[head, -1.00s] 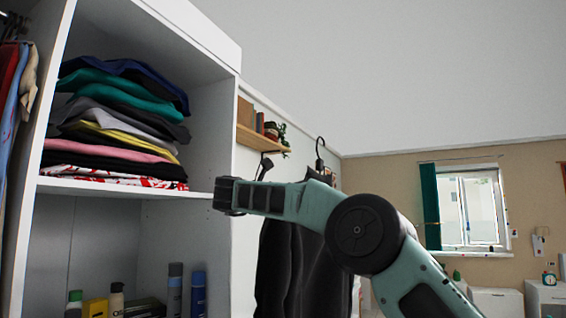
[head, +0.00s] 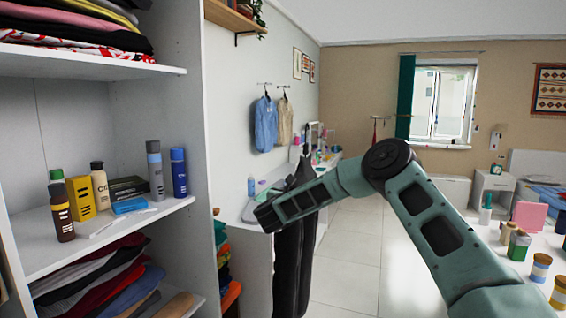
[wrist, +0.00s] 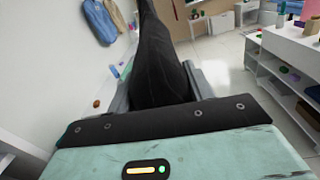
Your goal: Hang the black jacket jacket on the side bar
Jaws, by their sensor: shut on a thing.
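The black jacket (head: 291,268) hangs down below my forearm in the head view, to the right of the wardrobe. In the wrist view the jacket (wrist: 158,62) runs between the two grey fingers of my gripper (wrist: 162,92), which is shut on it. In the head view my arm hides the fingers and part of the jacket. I cannot tell which bar is the side bar.
The white wardrobe's side panel (head: 183,110) stands left of the jacket. Its shelf (head: 60,236) holds bottles and boxes, with folded clothes (head: 105,280) below. A white desk (head: 233,213) lies behind the jacket. A table with jars (head: 539,268) is at right. The floor (head: 350,250) between is clear.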

